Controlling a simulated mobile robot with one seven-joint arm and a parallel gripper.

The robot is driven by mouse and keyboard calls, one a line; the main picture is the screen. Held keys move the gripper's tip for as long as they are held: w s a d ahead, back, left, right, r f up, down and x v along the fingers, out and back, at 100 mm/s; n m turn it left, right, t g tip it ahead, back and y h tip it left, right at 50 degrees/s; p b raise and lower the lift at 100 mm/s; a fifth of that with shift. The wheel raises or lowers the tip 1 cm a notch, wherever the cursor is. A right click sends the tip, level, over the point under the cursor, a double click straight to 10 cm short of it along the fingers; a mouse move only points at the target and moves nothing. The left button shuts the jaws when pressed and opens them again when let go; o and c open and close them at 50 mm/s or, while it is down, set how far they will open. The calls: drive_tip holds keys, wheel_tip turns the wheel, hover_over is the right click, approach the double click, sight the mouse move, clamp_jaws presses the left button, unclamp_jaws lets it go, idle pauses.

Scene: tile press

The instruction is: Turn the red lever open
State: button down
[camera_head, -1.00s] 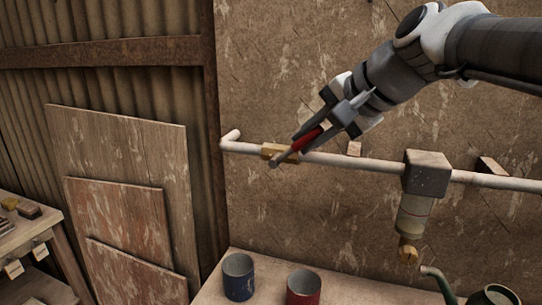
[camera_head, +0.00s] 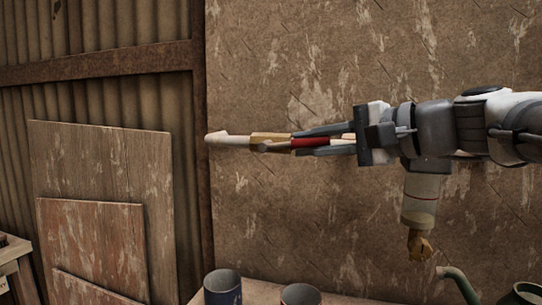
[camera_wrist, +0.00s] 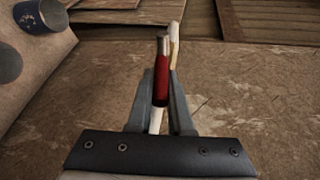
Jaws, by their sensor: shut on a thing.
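The red lever (camera_head: 312,142) lies almost level in the head view, in line with the white pipe (camera_head: 228,139). Its grey end meets the brass valve body (camera_head: 272,136) on the pipe. My gripper (camera_head: 298,142) comes in from the right, with one finger above and one below the red grip. It is shut on the lever. In the wrist view the red lever (camera_wrist: 161,88) stands between the two fingers of my gripper (camera_wrist: 163,76), with the pipe (camera_wrist: 174,42) behind it. My arm hides the pipe further right.
A filter housing (camera_head: 419,198) with a brass tap (camera_head: 418,246) hangs below my arm. A blue cup (camera_head: 222,288), a red cup (camera_head: 300,294) and a watering can (camera_head: 526,293) stand below. Wooden boards (camera_head: 100,165) lean at left. The wall above the pipe is clear.

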drive_tip(key=shift+f, duration=0.1)
idle(0.3)
drive_tip(key=c, duration=0.8)
unclamp_jaws()
drive_tip(key=shift+c, duration=0.2)
drive_tip(key=p+v, duration=0.3)
drive_tip(key=v, duration=1.4)
drive_tip(key=shift+d+f+p, duration=0.2)
drive_tip(key=shift+f+p, duration=0.05)
drive_tip(key=shift+p, duration=0.1)
drive_tip(key=shift+s, duration=0.15)
